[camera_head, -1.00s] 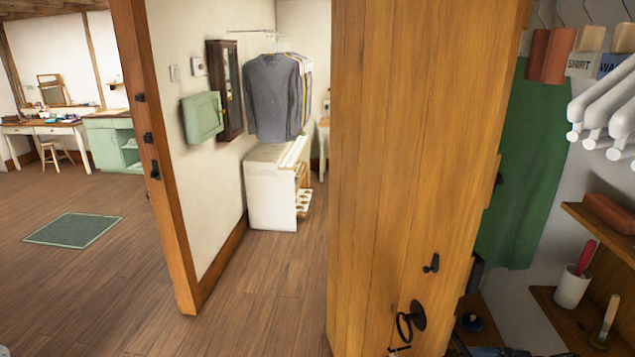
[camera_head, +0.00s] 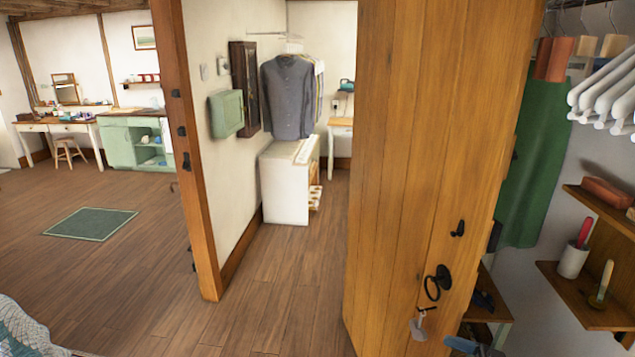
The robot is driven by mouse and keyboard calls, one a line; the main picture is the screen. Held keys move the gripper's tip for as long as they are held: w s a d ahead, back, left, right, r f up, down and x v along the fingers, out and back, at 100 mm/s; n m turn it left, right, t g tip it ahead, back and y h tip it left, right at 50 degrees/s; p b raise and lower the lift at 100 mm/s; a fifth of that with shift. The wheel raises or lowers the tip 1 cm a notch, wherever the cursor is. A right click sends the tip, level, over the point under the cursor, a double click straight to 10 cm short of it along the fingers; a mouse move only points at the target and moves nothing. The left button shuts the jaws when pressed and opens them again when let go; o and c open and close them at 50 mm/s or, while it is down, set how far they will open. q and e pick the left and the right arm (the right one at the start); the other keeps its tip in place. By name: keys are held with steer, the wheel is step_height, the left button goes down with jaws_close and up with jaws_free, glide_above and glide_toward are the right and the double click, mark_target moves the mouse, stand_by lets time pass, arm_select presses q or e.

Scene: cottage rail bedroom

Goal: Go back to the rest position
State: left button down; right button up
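Neither of my grippers shows in the head view, so I cannot see whether they are open or shut or hold anything. A wooden plank door (camera_head: 425,150) stands open close in front of me, right of centre. It has a black ring handle (camera_head: 437,283) and a small tag or key hanging below it (camera_head: 418,324). A partly cut-off grey object (camera_head: 462,345) shows at the bottom edge beside the door; I cannot tell what it is.
A doorway post (camera_head: 190,170) stands left of the door, with open floor (camera_head: 275,290) between them. A green rug (camera_head: 91,224) lies at left. Right are white hangers (camera_head: 605,95) and a wooden shelf (camera_head: 580,300) with a cup (camera_head: 573,261). A patterned textile (camera_head: 20,335) shows bottom left.

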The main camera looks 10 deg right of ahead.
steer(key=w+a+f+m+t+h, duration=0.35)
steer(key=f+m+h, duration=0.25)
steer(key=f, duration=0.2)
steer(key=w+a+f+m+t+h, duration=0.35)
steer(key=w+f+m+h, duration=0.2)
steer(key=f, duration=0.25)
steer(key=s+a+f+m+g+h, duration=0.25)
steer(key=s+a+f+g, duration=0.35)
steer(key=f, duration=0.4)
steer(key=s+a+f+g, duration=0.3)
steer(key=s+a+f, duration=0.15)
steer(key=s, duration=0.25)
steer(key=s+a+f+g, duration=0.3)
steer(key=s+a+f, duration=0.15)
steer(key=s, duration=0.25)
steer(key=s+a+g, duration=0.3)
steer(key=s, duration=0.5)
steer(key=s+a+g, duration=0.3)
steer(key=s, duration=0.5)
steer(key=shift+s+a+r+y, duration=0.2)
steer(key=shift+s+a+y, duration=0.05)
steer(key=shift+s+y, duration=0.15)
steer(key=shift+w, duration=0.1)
